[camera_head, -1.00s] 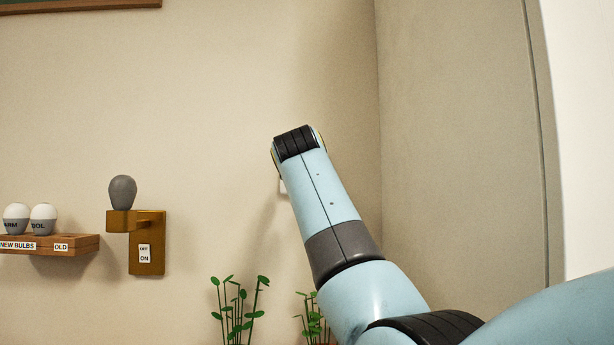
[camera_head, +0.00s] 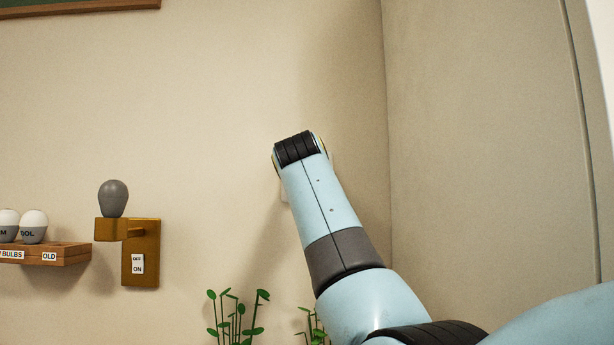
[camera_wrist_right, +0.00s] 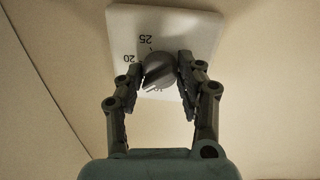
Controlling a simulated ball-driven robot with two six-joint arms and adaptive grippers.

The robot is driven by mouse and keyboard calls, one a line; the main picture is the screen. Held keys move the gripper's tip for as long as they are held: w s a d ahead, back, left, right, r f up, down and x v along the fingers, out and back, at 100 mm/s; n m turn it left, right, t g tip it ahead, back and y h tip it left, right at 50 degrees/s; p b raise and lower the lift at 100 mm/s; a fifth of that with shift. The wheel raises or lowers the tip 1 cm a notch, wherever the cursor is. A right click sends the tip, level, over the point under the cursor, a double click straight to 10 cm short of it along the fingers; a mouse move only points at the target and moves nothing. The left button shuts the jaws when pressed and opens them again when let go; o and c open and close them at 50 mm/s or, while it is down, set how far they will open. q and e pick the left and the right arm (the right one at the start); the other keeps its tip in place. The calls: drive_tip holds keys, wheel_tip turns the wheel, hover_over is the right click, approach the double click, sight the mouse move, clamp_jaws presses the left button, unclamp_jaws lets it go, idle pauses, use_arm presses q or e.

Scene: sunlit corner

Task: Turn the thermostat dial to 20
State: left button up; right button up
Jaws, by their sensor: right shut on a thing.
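The thermostat is a white plate (camera_wrist_right: 120,25) on the wall with a round grey dial (camera_wrist_right: 158,70) in the right wrist view. The numbers 20 and 25 appear upside down beside the dial; another number near the fingers is hard to read. My right gripper (camera_wrist_right: 162,72) has a finger on each side of the dial and is shut on it. A slanted mark crosses the dial's face, but I cannot tell exactly which number it points to. In the head view my right arm hides nearly all of the thermostat; a pale edge (camera_head: 284,191) shows. My left gripper is not in view.
A lamp holder (camera_head: 148,270) with a grey bulb (camera_head: 113,198) and an OFF/ON switch (camera_head: 138,264) is on the wall at left. A wooden bulb shelf (camera_head: 62,257) is farther left. Plants (camera_head: 238,318) stand below my right arm. A wall corner is at right.

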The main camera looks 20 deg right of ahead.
use_arm(q)
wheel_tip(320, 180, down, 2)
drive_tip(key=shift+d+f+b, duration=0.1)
drive_tip(key=shift+b, duration=1)
use_arm(e)
drive_tip(key=m, duration=0.9)
drive_tip(key=shift+g+y, duration=0.3)
drive_tip(key=shift+m, duration=0.4)
drive_tip(key=o, duration=1.2)
drive_tip(key=shift+c, duration=0.2)
drive_tip(key=shift+r, duration=0.1)
wheel_tip(320, 180, up, 10)
